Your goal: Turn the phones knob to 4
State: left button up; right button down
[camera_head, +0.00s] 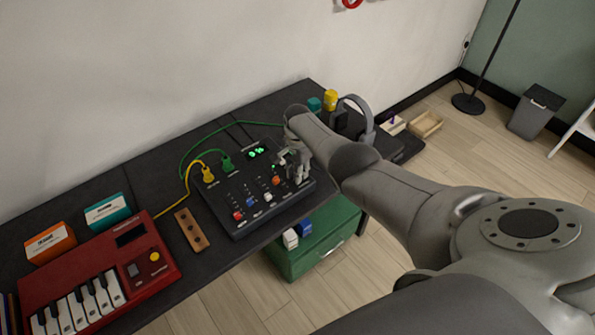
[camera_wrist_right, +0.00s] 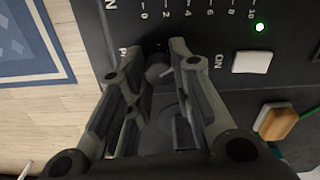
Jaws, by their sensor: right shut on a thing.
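The black mixer (camera_head: 238,208) lies on the dark desk, with coloured knobs and faders and a green lit display (camera_head: 257,153). My right gripper (camera_head: 297,165) is at the mixer's right end and hides part of it. In the right wrist view, the gripper (camera_wrist_right: 156,58) points at the panel, its two fingers on either side of a small dark knob, the phones knob (camera_wrist_right: 158,73). It is shut on this knob. A label starting with "P" is beside it, partly covered by a finger. The knob's pointer setting is too unclear to read. My left gripper is not in view.
A white button (camera_wrist_right: 252,62) and an orange-and-white fader cap (camera_wrist_right: 279,123) are close by. Green (camera_head: 226,165) and yellow (camera_head: 208,176) plugs with cables are at the mixer's back left. Headphones (camera_head: 367,112) stand behind my right arm. A red keyboard (camera_head: 165,270) is at left.

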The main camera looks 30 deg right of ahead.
jog(key=shift+r, duration=0.1)
dwell(0.3)
jog(key=c, duration=1.2)
grip_release()
jog(key=shift+c, duration=0.2)
jog(key=shift+r, duration=0.1)
notch_tip(320, 180, up, 12)
